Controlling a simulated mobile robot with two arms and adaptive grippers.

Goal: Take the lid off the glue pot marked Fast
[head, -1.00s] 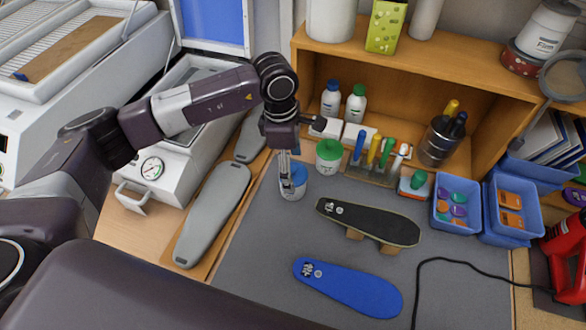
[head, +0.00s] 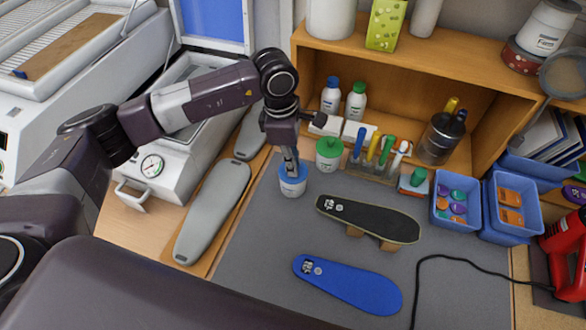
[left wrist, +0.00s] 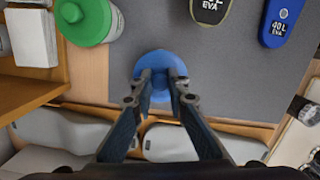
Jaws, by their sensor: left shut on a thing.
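A small white glue pot (head: 292,187) with a blue lid (head: 281,176) stands on the grey mat in the head view. Its label is too small to read. My left gripper (head: 290,167) reaches down from above and is shut on the blue lid. In the left wrist view both fingertips (left wrist: 160,80) pinch the knob of the blue lid (left wrist: 158,58). The lid appears to sit on the pot. A second pot with a green lid (head: 329,147) stands just behind and to the right; its lid also shows in the left wrist view (left wrist: 86,22). My right gripper is not in view.
A pen rack (head: 375,170) and blue bins (head: 455,222) stand to the right. A black insole piece (head: 370,221) and a blue insole (head: 347,287) lie in front. Grey forms (head: 212,210) lie to the left. The wooden shelf (head: 315,60) rises behind.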

